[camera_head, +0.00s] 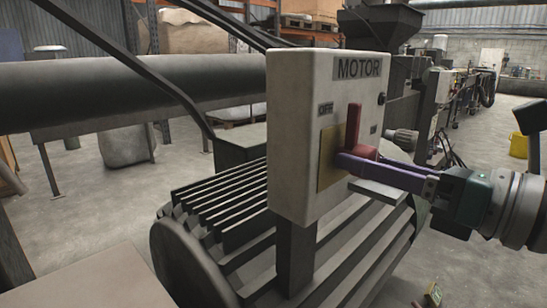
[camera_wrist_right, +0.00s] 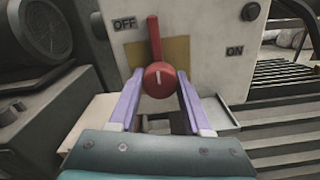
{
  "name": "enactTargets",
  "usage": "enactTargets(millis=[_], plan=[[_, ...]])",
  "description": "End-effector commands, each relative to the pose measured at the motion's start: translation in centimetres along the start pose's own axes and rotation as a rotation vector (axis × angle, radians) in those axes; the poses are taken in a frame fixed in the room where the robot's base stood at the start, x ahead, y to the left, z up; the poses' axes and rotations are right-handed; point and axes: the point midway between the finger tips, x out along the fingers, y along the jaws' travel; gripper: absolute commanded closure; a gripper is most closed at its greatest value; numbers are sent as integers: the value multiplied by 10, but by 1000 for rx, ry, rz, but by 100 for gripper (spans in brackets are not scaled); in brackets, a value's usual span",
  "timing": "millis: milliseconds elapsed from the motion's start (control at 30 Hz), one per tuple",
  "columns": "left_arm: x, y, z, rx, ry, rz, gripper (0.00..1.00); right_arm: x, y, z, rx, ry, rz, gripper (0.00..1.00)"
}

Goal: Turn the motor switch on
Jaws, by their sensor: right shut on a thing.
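The motor switch box (camera_head: 300,120) is a pale box labelled MOTOR, on a post. Its red switch (camera_head: 353,125) has a round knob and a lever on a yellowish plate. The lever points up, closer to the OFF label (camera_wrist_right: 125,24) than to the ON label (camera_wrist_right: 235,51) in the right wrist view. My right gripper (camera_head: 358,165), with purple fingers, comes from the right and is shut on the red knob (camera_wrist_right: 159,76), one finger on each side. The exact contact is partly hidden in the head view. My left gripper is not in view.
A ribbed grey motor (camera_head: 225,225) lies under and beside the box. A thick dark pipe (camera_head: 130,95) and slanted dark bars run at the left. A small ledge (camera_head: 378,191) sticks out below the switch. Open floor shows at the left.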

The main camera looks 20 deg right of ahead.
Motion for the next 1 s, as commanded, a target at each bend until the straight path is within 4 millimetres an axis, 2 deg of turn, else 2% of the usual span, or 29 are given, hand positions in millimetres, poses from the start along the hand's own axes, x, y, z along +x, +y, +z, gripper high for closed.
enactTargets(millis=[33, 100, 567, 1000], plan=[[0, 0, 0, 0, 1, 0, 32, 0, 0, 0, 0, 0, 0, 93], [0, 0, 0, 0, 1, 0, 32, 0, 0, 0, 0, 0, 0, 100], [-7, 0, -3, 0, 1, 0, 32, 0, 0, 2, 83, -1, -1, 100], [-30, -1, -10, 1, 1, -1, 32, 0, 1, 3, 452, 1, 0, 100]])
